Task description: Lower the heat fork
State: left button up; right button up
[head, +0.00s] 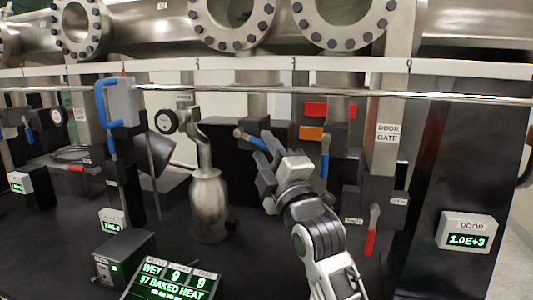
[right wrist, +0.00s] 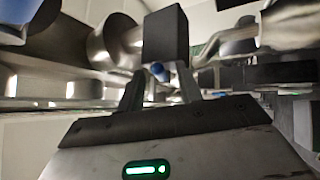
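No part carries a readable heat fork label, so I cannot tell which one it is. My right gripper (head: 264,165) reaches up from the lower right to a blue-handled lever (head: 247,138) in the middle of the rig. In the right wrist view my right gripper (right wrist: 160,90) has its two fingers apart. The small blue end of a handle (right wrist: 159,72) shows between them, below a dark block (right wrist: 165,38). I cannot tell whether the fingers touch it. A blue C-shaped handle (head: 101,105) stands at the left on a grey block. My left gripper is out of view.
A blue lever (head: 324,165) hangs right of my right gripper, near red and orange blocks. A red lever (head: 371,235) hangs below the door gate label (head: 387,135). A metal vessel (head: 208,205) stands left. A display (head: 175,285) reads "57 BAKED HEAT".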

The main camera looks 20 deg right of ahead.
jog(key=shift+s, duration=0.1)
jog(key=b+v, duration=0.3)
jog(key=v, duration=1.2)
jog(key=shift+s+f+b, duration=0.25)
jog(key=shift+s+b, duration=0.05)
jog(key=shift+s, duration=0.05)
